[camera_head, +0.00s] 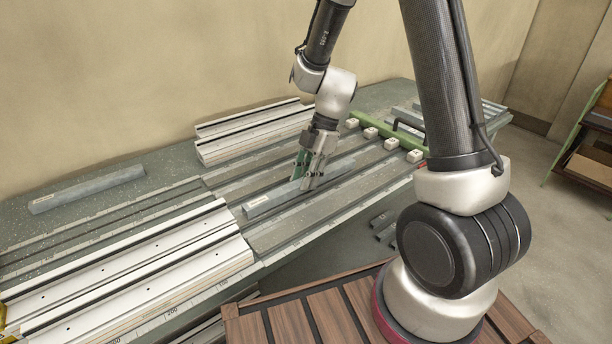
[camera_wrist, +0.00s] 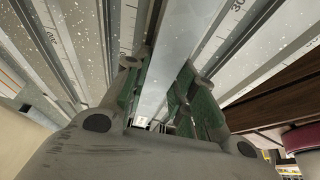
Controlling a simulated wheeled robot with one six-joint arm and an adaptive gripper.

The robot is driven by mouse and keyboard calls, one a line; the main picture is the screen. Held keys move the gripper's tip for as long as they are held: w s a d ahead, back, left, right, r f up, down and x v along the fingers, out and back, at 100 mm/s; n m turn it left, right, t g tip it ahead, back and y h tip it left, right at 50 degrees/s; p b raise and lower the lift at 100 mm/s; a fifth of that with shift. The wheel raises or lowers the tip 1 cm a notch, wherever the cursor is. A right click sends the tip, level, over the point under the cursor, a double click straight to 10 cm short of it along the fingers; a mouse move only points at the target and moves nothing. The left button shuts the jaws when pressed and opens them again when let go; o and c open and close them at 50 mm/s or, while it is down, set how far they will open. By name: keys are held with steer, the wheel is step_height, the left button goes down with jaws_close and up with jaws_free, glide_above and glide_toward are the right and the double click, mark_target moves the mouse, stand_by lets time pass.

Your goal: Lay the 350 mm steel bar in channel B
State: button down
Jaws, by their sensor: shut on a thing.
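My gripper (camera_head: 308,182) points down over the middle of the bench, shut on a grey steel bar (camera_head: 264,204). The bar lies lengthwise along the channels, sticking out on both sides of the fingers. In the wrist view the bar (camera_wrist: 178,45) runs between the green finger pads of my gripper (camera_wrist: 155,97). It is at or just above the channels; I cannot tell whether it touches a floor. A second grey bar (camera_head: 87,188) lies on the bench at the left. Small white label blocks (camera_head: 391,143) stand at the channels' far ends; their letters are too small to read.
A green crosspiece (camera_head: 384,128) with a black handle (camera_head: 409,126) spans the channels at right. White slotted profiles lie at front left (camera_head: 130,265) and at the back (camera_head: 250,130). Short dark pieces (camera_head: 383,225) lie near the front edge. Scales run along the channels.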

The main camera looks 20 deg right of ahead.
steer(key=shift+s+f, duration=0.2)
steer(key=shift+f, duration=0.2)
steer(key=c, duration=1.2)
jaws_free()
steer(key=shift+o, duration=0.2)
steer(key=shift+w+f, duration=0.1)
steer(key=shift+f, duration=0.1)
steer(key=shift+r, duration=0.1)
steer(key=shift+r, duration=0.1)
steer(key=shift+w+r, duration=0.1)
steer(key=shift+r, duration=0.1)
steer(key=v, duration=1.3)
steer(key=s+d+r+m+t+h, duration=0.2)
steer(key=s+d+r+m, duration=0.3)
steer(key=s+m, duration=0.5)
steer(key=s+d+r+m+t+h, duration=0.2)
steer(key=s+d+r+m, duration=0.3)
steer(key=s+m, duration=0.5)
steer(key=shift+s+r+m+t, duration=0.15)
steer(key=shift+r+m+t, duration=0.65)
